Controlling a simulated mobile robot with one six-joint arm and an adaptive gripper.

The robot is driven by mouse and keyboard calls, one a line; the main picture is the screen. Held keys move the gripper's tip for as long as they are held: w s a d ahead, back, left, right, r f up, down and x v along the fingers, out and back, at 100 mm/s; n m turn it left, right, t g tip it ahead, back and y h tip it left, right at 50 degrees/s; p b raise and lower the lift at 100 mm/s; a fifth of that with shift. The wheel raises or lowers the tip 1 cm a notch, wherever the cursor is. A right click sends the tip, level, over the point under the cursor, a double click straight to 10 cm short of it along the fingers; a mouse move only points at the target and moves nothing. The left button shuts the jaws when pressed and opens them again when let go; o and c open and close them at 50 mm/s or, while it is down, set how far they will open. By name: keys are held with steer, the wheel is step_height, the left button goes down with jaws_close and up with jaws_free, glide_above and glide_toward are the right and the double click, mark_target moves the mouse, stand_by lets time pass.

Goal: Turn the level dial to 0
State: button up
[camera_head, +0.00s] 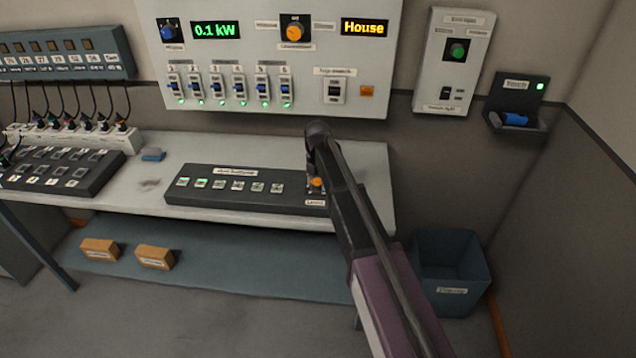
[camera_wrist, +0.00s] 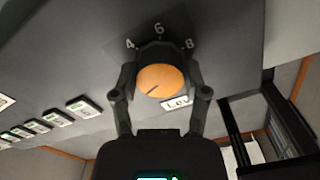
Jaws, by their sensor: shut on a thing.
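The level dial (camera_head: 316,182) is an orange round knob at the right end of the dark desk panel (camera_head: 230,198). In the wrist view the dial (camera_wrist: 160,80) fills the middle, with the marks 4, 6 and 8 above it. A short dark line on its face points to the lower left. The label (camera_wrist: 176,103) beside it is partly covered. My gripper (camera_head: 315,176) is above the panel's right end. In the wrist view my gripper (camera_wrist: 160,88) has a finger on each side of the dial and is shut on it. The lower scale marks are hidden.
The panel carries a row of several buttons (camera_head: 240,186), the left ones lit green. A wall panel (camera_head: 300,90) with switches and displays hangs behind. A blue bin (camera_head: 450,270) stands at right. A small blue block (camera_head: 152,154) lies on the bench.

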steer(key=n, duration=0.4)
steer(key=shift+s+n, duration=0.15)
steer(key=shift+n, duration=0.25)
steer(key=o, duration=1.2)
steer(key=shift+c, duration=0.2)
steer(key=shift+m, duration=0.3)
